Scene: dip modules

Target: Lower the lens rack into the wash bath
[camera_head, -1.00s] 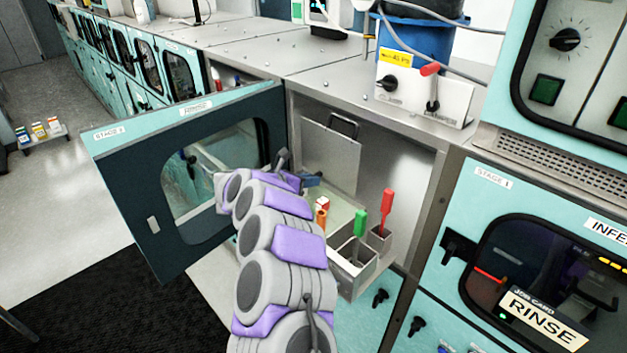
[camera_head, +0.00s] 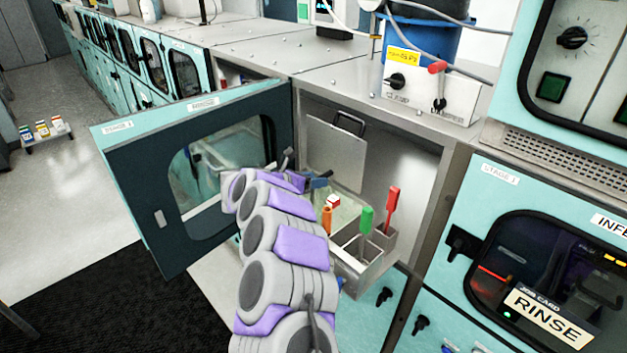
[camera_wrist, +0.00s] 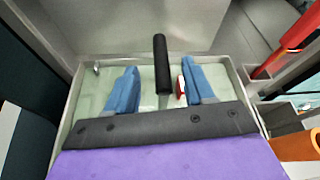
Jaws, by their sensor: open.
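My gripper (camera_wrist: 157,68) is open, its two blue fingers apart over the wash bath (camera_wrist: 93,75), a metal-rimmed basin of pale green liquid. A black upright handle (camera_wrist: 162,62) on a grey stem shows between the fingers, with visible gaps on both sides. It may belong to the lens rack; its lower part is hidden behind my gripper. In the head view, a blue finger of my gripper (camera_head: 320,181) shows inside the open cabinet, beside the pale bath (camera_head: 348,208). My arm hides much of the bath. A red-and-white item (camera_head: 332,202) is at the bath.
The open cabinet door (camera_head: 140,190) stands left of my arm. A metal panel with a black handle (camera_head: 335,152) stands at the cabinet's back. Orange (camera_head: 327,220), green (camera_head: 366,220) and red (camera_head: 391,210) handles rise at the front right, around metal bins (camera_head: 362,262).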

